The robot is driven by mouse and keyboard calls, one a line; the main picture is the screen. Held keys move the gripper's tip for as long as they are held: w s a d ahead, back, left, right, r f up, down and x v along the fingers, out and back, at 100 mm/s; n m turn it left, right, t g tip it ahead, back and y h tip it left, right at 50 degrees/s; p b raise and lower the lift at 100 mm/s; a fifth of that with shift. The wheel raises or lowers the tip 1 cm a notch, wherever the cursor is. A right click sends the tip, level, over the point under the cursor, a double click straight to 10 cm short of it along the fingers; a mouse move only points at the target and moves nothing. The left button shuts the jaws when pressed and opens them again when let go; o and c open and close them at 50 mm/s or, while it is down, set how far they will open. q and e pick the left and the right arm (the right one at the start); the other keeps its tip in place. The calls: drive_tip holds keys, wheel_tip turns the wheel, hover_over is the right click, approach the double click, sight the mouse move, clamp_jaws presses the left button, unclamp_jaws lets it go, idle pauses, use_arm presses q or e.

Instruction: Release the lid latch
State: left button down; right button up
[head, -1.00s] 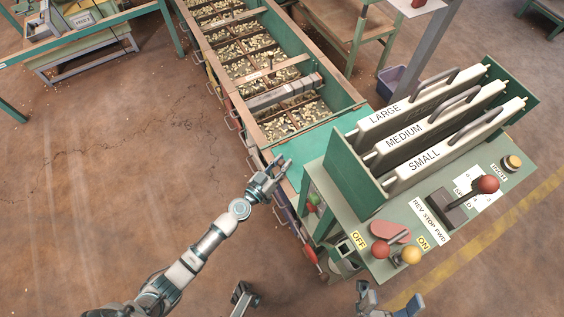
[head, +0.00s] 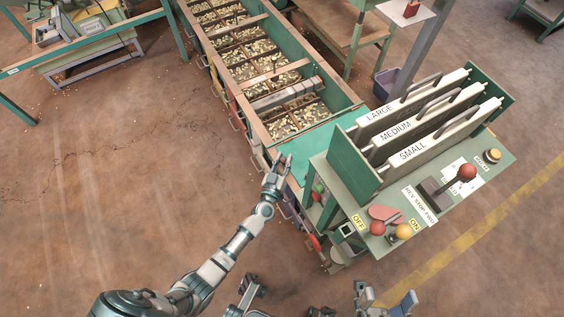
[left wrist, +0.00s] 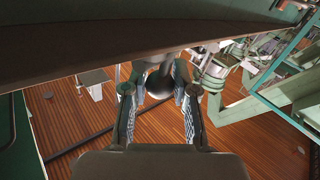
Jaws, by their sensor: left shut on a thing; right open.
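My left gripper (head: 277,172) is at the near left corner of the long hopper machine, beside the green sheet (head: 318,143). In the left wrist view its two fingers (left wrist: 159,100) are closed around a dark, rounded piece (left wrist: 158,80), most likely the latch handle. Its full shape is hidden by the fingers and a dark overhanging edge. In the head view the latch cannot be made out behind the hand. My right gripper (head: 384,303) shows only partly at the bottom edge, open and empty, well away from the machine.
The hopper machine (head: 262,120) holds several compartments of nuts.

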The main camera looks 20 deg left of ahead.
use_arm(q)
drive_tip(key=y, duration=0.1)
drive_tip(key=n+y+p, duration=0.1)
drive_tip(key=n+y, duration=0.1)
drive_tip(key=shift+s+a+r+g+p, duration=0.15)
drive_tip(key=shift+r+g+p, duration=0.15)
drive_tip(key=shift+a+f+n+y, duration=0.1)
drive_tip(key=shift+f+n+y, duration=0.1)
drive_tip(key=shift+n+y, duration=0.45)
use_arm(e)
drive_tip(key=w+a+f+n+g+y, duration=0.1)
drive_tip(key=w+f+n+g+y, duration=0.1)
drive_tip(key=w+g, duration=0.3)
drive_tip(key=shift+w+a+f, duration=0.15)
drive_tip(key=shift+w+a, duration=0.05)
drive_tip(key=shift+a, duration=0.05)
use_arm(q)
drive_tip(key=shift+s, duration=0.1)
use_arm(e)
drive_tip(key=shift+w+f, duration=0.1)
use_arm(q)
drive_tip(key=c, duration=0.9)
unclamp_jaws()
drive_tip(key=shift+s+f, duration=0.1)
drive_tip(key=shift+s, duration=0.15)
drive_tip(key=v, duration=1.1)
drive_tip(key=shift+s+d, duration=0.15)
drive_tip(key=shift+d, duration=0.2)
